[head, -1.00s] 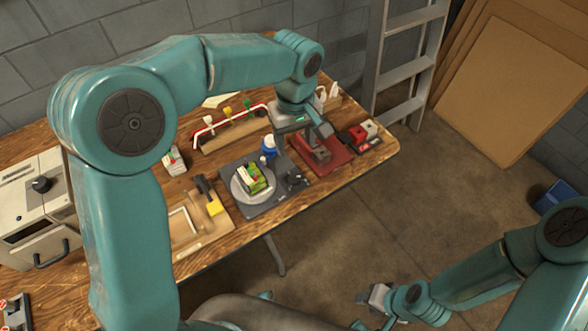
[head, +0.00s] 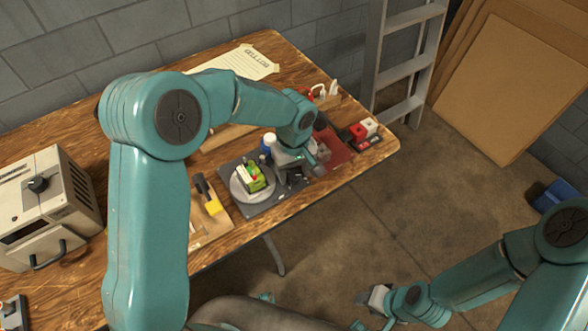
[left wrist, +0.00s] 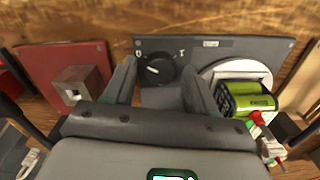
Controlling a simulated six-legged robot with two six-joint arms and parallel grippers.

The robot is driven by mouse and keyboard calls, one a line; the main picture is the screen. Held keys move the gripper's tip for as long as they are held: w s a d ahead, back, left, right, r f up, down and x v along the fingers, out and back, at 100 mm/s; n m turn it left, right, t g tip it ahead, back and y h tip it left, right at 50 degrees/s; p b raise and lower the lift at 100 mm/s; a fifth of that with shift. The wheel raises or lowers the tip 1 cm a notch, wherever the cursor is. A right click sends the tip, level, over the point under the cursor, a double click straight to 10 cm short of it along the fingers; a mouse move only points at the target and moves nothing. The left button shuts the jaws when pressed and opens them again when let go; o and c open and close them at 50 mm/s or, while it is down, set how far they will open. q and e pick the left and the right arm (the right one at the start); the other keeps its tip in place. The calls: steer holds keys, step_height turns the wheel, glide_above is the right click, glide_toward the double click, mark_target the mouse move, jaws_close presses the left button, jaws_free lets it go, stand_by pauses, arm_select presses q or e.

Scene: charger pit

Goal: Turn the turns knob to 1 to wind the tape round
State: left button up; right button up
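The turns knob (left wrist: 155,68) is a black dial on a dark grey plate (left wrist: 230,46) in the left wrist view. Its white pointer mark lies on the left side, towards the 0; the other printed mark is at its right. My left gripper (left wrist: 158,88) is open, with one finger to each side of the knob in that view. I cannot tell whether the fingers touch it. In the head view my left gripper (head: 308,166) is over the plate's right end. A green battery pack (left wrist: 245,98) sits on the white round turntable (left wrist: 208,74). My right gripper (head: 376,297) is low, away from the bench; its opening is unclear.
A red tray (left wrist: 88,60) with a grey metal block (left wrist: 80,84) is beside the plate. Red and white blocks (head: 363,130) are at the bench's right end. A beige machine (head: 45,205) stands at left.

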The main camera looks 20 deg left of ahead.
arm_select(q)
steer(key=c, duration=0.8)
steer(key=shift+m, duration=0.3)
